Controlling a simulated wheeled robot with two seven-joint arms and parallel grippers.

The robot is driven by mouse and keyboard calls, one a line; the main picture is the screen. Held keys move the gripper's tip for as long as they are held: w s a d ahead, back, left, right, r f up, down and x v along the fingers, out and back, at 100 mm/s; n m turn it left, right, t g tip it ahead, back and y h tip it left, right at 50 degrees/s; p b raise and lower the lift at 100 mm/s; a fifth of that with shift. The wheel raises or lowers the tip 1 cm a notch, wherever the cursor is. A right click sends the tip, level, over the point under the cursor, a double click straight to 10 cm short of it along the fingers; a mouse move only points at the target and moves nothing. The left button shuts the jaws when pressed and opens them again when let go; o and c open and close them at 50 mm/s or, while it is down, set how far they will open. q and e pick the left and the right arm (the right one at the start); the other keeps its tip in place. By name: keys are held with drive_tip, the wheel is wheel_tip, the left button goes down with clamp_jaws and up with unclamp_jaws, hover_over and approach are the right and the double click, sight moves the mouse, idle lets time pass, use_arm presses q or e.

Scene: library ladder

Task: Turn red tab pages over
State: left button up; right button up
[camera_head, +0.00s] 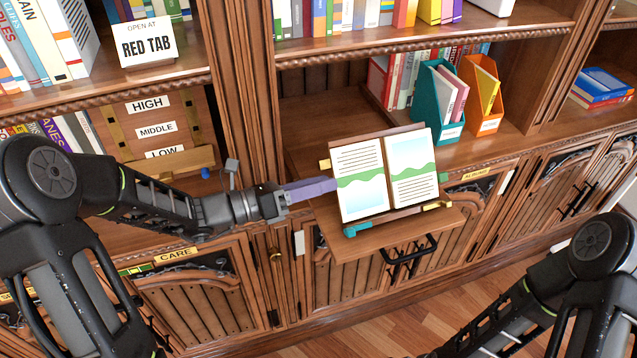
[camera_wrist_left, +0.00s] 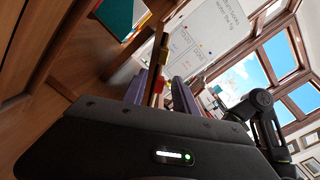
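The open book (camera_head: 385,172) rests on a wooden stand with a drop-down shelf (camera_head: 440,222). Its two pages show text and green-and-blue pictures. A yellow tab (camera_head: 324,164) sticks out at its left edge and a green tab (camera_head: 443,177) at its right edge. My left gripper (camera_head: 334,186) points right, its purple fingertips at the book's left edge. In the left wrist view its two fingers (camera_wrist_left: 160,92) are apart, with small yellow and red pieces seen between them; whether they touch the fingers I cannot tell. No red tab shows clearly in the head view. My right gripper is out of view.
A sign (camera_head: 148,42) reads "OPEN AT RED TAB". A teal file holder (camera_head: 428,108) and an orange one (camera_head: 482,95) stand behind the stand. A HIGH/MIDDLE/LOW board (camera_head: 155,130) stands behind my left arm.

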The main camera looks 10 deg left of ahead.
use_arm(q)
clamp_jaws()
idle(1.4)
